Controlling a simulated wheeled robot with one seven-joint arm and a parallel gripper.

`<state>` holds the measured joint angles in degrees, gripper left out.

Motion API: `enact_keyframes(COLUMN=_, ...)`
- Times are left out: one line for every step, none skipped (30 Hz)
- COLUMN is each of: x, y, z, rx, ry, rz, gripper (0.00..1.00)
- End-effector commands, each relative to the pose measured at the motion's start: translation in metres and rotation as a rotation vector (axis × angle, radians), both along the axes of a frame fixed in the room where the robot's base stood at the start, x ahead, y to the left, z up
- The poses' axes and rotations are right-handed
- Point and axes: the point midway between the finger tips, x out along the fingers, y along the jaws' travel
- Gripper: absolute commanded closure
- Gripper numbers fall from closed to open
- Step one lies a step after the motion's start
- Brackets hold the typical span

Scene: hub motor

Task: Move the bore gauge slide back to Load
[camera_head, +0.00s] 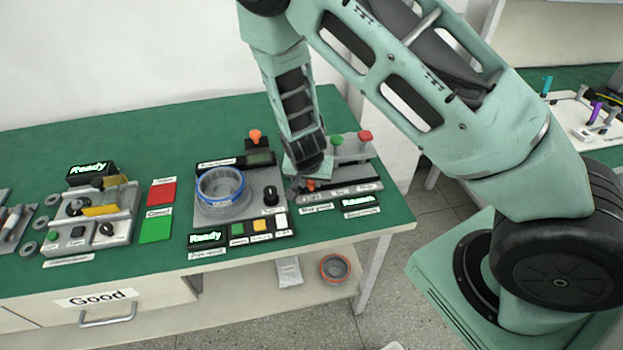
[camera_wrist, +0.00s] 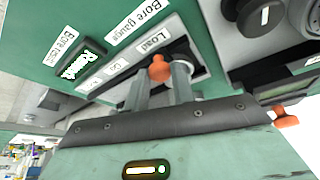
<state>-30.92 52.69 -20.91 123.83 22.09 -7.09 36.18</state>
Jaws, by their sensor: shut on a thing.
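The bore gauge slide's orange knob (camera_wrist: 159,68) shows between my fingertips in the wrist view, beside the white Load label (camera_wrist: 152,41). A small orange part of the knob also shows in the head view (camera_head: 311,185) under my gripper (camera_head: 308,176). In the wrist view my gripper (camera_wrist: 161,78) is shut on the knob, one finger on each side. The bore gauge (camera_head: 345,178) stands at the right of the green bench, its slot and two further position labels running away from Load. My wrist hides part of the gauge in the head view.
Left of the gauge is a fixture with a blue-rimmed ring (camera_head: 222,188) and a black knob (camera_head: 271,195). A green knob (camera_head: 337,140) and a red knob (camera_head: 365,136) stand behind the slide. A lit display (camera_head: 357,201) is at the front edge.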

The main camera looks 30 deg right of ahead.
Motion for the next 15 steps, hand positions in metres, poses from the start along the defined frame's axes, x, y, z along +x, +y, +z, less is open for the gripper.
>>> enact_keyframes(x=0.0027, y=0.0057, z=0.001, rx=0.007, ry=-0.007, rz=0.009, gripper=1.0)
enact_keyframes(x=0.0027, y=0.0059, z=0.0009, rx=0.007, ry=-0.007, rz=0.01, gripper=1.0)
enact_keyframes(x=0.0027, y=0.0062, z=0.0009, rx=0.007, ry=-0.007, rz=0.01, gripper=0.64)
enact_keyframes(x=0.0026, y=0.0062, z=0.0008, rx=0.007, ry=-0.007, rz=0.011, gripper=0.56)
enact_keyframes(x=0.0025, y=0.0061, z=0.0008, rx=0.007, ry=-0.007, rz=0.011, gripper=0.53)
enact_keyframes(x=0.0023, y=0.0056, z=0.0007, rx=0.007, ry=-0.007, rz=0.009, gripper=0.53)
enact_keyframes(x=0.0021, y=0.0052, z=0.0006, rx=0.006, ry=-0.006, rz=0.009, gripper=0.53)
enact_keyframes(x=0.002, y=0.005, z=0.0006, rx=0.005, ry=-0.005, rz=0.008, gripper=0.53)
enact_keyframes(x=0.0019, y=0.0045, z=0.0006, rx=0.005, ry=-0.006, rz=0.008, gripper=0.53)
enact_keyframes(x=0.0018, y=0.0043, z=0.0005, rx=0.005, ry=-0.004, rz=0.007, gripper=0.53)
enact_keyframes(x=0.0017, y=0.0041, z=0.0004, rx=0.005, ry=-0.004, rz=0.007, gripper=0.53)
enact_keyframes(x=0.0015, y=0.004, z=0.0006, rx=0.005, ry=-0.004, rz=0.007, gripper=0.53)
enact_keyframes(x=0.0014, y=0.004, z=0.001, rx=0.005, ry=-0.004, rz=0.007, gripper=0.53)
enact_keyframes(x=0.0011, y=0.0042, z=0.0019, rx=0.004, ry=-0.004, rz=0.007, gripper=0.53)
enact_keyframes(x=0.0007, y=0.0047, z=0.0038, rx=0.004, ry=-0.004, rz=0.007, gripper=0.53)
